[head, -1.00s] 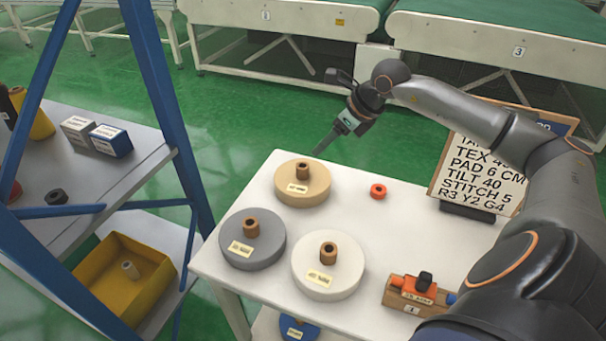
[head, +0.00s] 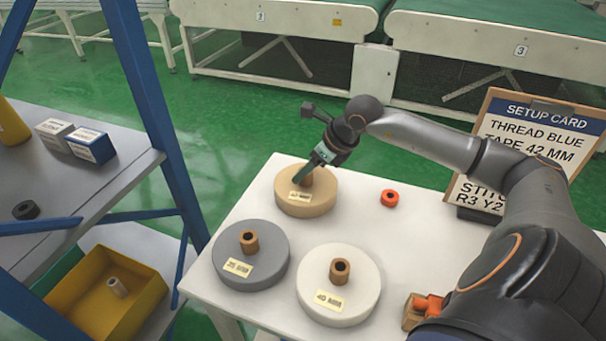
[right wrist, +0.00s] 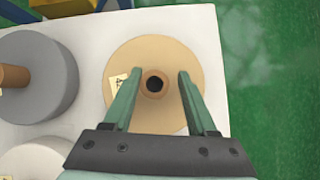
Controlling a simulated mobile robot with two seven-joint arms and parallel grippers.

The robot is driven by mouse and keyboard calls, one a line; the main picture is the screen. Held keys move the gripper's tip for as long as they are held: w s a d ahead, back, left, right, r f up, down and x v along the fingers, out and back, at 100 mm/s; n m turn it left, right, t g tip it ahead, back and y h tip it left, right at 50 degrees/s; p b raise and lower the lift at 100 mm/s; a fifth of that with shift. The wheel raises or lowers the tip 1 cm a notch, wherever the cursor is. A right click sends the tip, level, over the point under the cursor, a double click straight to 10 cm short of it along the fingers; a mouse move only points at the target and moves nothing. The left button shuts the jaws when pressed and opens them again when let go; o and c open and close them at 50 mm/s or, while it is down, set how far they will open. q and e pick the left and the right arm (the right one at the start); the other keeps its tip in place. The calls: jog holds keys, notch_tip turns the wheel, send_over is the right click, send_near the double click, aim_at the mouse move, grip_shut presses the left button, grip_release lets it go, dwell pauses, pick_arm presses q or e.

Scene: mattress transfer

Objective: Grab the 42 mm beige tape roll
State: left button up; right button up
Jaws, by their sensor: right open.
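The beige tape roll (head: 306,203) lies flat at the far left end of the white table, with a brown core standing up from its middle and a pale label on top. It also shows in the right wrist view (right wrist: 180,57). My right gripper (head: 303,181) is over the beige roll. In the right wrist view its two green fingers (right wrist: 156,75) are open, one on each side of the brown core (right wrist: 154,90), with gaps between. Whether they are level with the core is hard to tell. My left gripper is not in view.
A grey roll (head: 270,264) and a white roll (head: 359,297) lie nearer on the white table (head: 420,235). A small orange ring (head: 390,197) and a setup card (head: 520,140) are to the right. A blue-framed shelf (head: 150,95) with a yellow bin (head: 88,317) stands at left.

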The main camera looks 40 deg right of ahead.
jog(key=shift+w+a+f, duration=0.1)
jog(key=shift+w+f, duration=0.2)
jog(key=shift+s+r, duration=0.1)
jog(key=shift+s, duration=0.05)
jog(key=shift+c, duration=0.6)
grip_shut()
dwell(0.5)
